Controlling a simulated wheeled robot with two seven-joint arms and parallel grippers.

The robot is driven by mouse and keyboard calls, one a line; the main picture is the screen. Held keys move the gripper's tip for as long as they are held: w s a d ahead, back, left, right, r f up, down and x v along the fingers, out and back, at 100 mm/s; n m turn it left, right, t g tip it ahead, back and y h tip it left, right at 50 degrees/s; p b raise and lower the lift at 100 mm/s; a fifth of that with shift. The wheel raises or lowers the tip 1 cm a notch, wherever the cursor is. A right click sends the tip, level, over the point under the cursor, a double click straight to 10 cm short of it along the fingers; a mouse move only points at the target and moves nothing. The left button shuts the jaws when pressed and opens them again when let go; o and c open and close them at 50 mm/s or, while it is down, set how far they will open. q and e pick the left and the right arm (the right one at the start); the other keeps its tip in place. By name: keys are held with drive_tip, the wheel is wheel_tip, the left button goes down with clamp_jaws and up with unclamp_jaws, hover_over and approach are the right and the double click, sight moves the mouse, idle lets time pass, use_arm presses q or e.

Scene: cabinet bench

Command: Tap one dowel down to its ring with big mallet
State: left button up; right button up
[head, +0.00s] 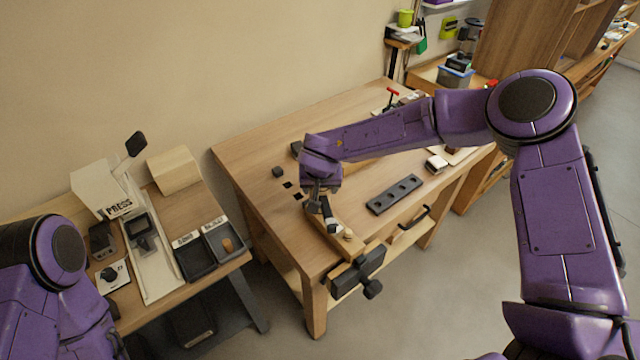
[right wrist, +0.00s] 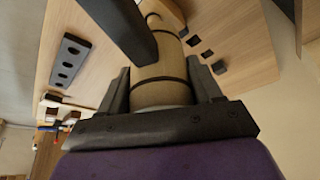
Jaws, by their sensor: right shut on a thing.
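My right gripper (head: 319,203) is low over the front left of the bench. In the right wrist view its fingers (right wrist: 160,88) are shut on a thick pale cylinder with dark bands (right wrist: 160,65), which looks like part of the mallet; which part, I cannot tell. A dark bar crosses in front of it. In the head view a dark and white piece (head: 329,215) hangs below the gripper, over a wooden block (head: 350,249) at the bench edge. A small pale dowel end (head: 347,235) shows beside it. Whether they touch is unclear. My left gripper is out of view.
A black strip with several holes (head: 395,194) lies right of the gripper. A dark vise (head: 357,272) juts from the bench front. A press stand (head: 125,205) and black trays (head: 195,258) are on the left table.

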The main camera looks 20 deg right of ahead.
drive_tip(key=shift+s+r, duration=0.1)
drive_tip(key=shift+s, duration=0.05)
wheel_tip(320, 180, up, 3)
drive_tip(key=p, duration=0.3)
wheel_tip(320, 180, up, 2)
drive_tip(key=shift+r+p, duration=0.1)
drive_tip(key=shift+p, duration=0.3)
